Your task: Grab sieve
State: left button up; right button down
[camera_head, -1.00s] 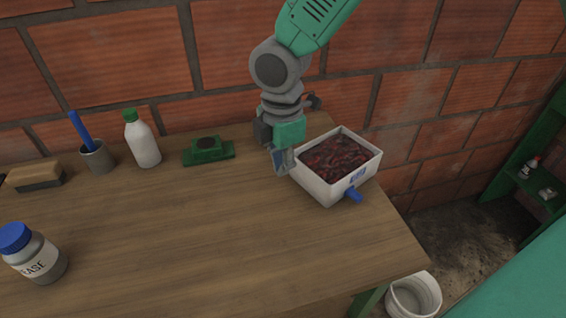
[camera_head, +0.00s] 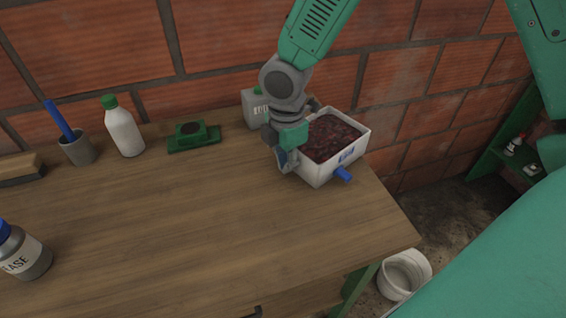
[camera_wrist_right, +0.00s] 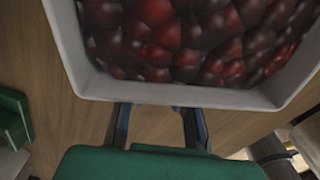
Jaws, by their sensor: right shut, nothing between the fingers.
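No mesh sieve can be made out. A white rectangular container (camera_head: 322,174) filled with dark red cherries (camera_head: 330,137) stands at the table's back right. My left gripper is out of view.
On the table (camera_head: 180,230) stand a green-capped bottle (camera_head: 122,130), a cup with a blue handle (camera_head: 77,148), a brush (camera_head: 20,169), a green block (camera_head: 193,136), a grey container (camera_head: 252,110) and a jar (camera_head: 22,253). A bucket (camera_head: 404,274) stands below. The table's middle is clear.

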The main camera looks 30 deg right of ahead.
aim_at(307, 148)
jog(key=d+p, duration=0.4)
jog(key=d, duration=0.1)
jog(key=shift+w+d+r, duration=0.1)
jog(key=shift+d, duration=0.25)
jog(key=shift+a, duration=0.1)
